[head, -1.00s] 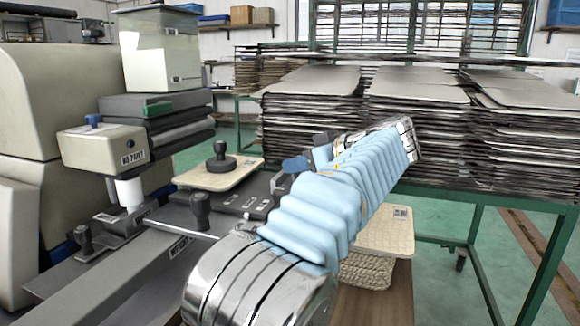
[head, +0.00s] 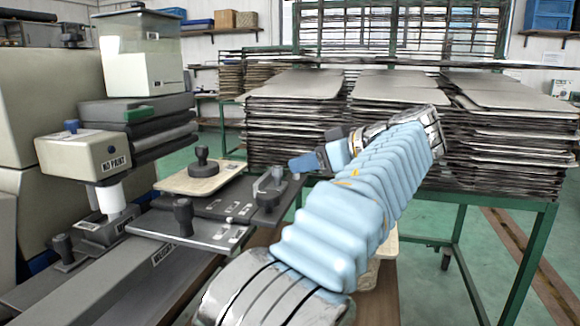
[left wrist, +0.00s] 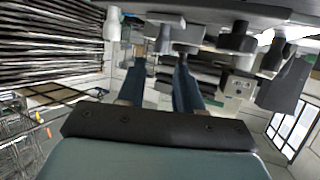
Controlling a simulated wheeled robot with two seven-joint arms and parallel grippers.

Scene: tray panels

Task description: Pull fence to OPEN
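A grey machine bed (head: 130,270) with a dark flat guide plate (head: 215,207) lies at the left in the head view. A black upright knob (head: 183,215) stands on its front part, and a grey upright lever (head: 270,182) stands at its right end. I cannot tell for sure which part is the fence. My left gripper (head: 297,163) is just right of and above the lever, seen side-on. In the left wrist view its two dark blue fingers (left wrist: 160,66) are apart with nothing between them. Knobs show beyond the fingertips. My right gripper is not in view.
A tan board with a black knob (head: 201,175) lies behind the plate. A beige "NO PAINT" box (head: 85,155) stands at the left. Green racks with stacked metal trays (head: 390,120) fill the back right.

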